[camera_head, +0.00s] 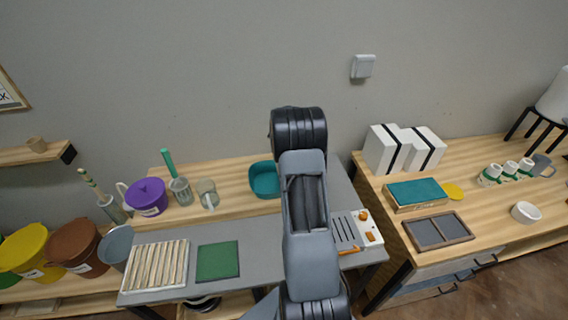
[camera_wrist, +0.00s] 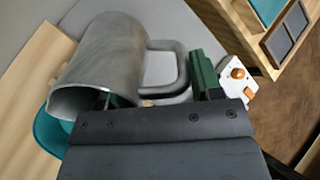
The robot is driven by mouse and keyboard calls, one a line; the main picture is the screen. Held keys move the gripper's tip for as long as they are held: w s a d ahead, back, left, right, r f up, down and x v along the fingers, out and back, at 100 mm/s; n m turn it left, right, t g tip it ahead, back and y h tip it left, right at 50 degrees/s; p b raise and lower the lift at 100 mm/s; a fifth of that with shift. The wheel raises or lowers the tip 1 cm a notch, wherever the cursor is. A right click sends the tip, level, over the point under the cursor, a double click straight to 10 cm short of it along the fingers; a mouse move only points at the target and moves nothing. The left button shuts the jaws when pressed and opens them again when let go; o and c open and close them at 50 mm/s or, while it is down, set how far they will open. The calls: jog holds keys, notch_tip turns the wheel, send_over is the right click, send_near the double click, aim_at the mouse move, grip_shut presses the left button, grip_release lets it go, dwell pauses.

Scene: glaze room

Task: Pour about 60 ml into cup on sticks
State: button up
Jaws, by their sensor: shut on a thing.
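A grey jug (camera_wrist: 100,62) with a loop handle (camera_wrist: 183,68) fills the upper left of the wrist view. My gripper (camera_wrist: 160,92) is shut on the jug at its handle side, with a green finger pad showing on the right. The jug's rim faces the lower left; its contents are not visible, and I cannot tell its tilt. In the head view my arm hides the gripper and the jug. A rack of pale wooden sticks (camera_head: 157,266) lies on the grey table at left. I see no cup on these sticks.
A teal basin (camera_head: 264,180) stands behind the grey table (camera_head: 207,233), left of my arm. A green mat (camera_head: 217,261) lies beside the sticks. A device with orange knobs (camera_head: 352,231) is right of my arm. Small glass jars (camera_head: 206,192) and a purple pot (camera_head: 147,196) stand behind.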

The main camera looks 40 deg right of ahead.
jog(key=b, duration=0.1)
jog(key=h+b, duration=0.1)
jog(key=b, duration=0.1)
jog(key=shift+a+f, duration=0.25)
jog(key=shift+a, duration=0.1)
jog(key=shift+r+h+b, duration=0.25)
jog(key=shift+h+b, duration=0.15)
jog(key=shift+b, duration=0.35)
jog(key=b, duration=0.2)
jog(key=r+h+b, duration=0.1)
jog(key=shift+a+b, duration=0.2)
jog(key=shift+b, duration=0.2)
jog(key=shift+a+r+h+b, duration=0.15)
jog(key=shift+h+b, duration=0.15)
jog(key=shift+b, duration=0.35)
jog(key=shift+a+r+h+b, duration=0.4)
jog(key=shift+h+b, duration=0.6)
jog(key=shift+b, duration=1.95)
jog(key=shift+r, duration=0.1)
jog(key=shift+a+r+h+b, duration=0.1)
jog(key=shift+a+h+b, duration=0.2)
jog(key=shift+b, duration=0.2)
jog(key=shift+a+r+h+b, duration=0.2)
jog(key=shift+h+b, duration=0.4)
jog(key=shift+b, duration=0.25)
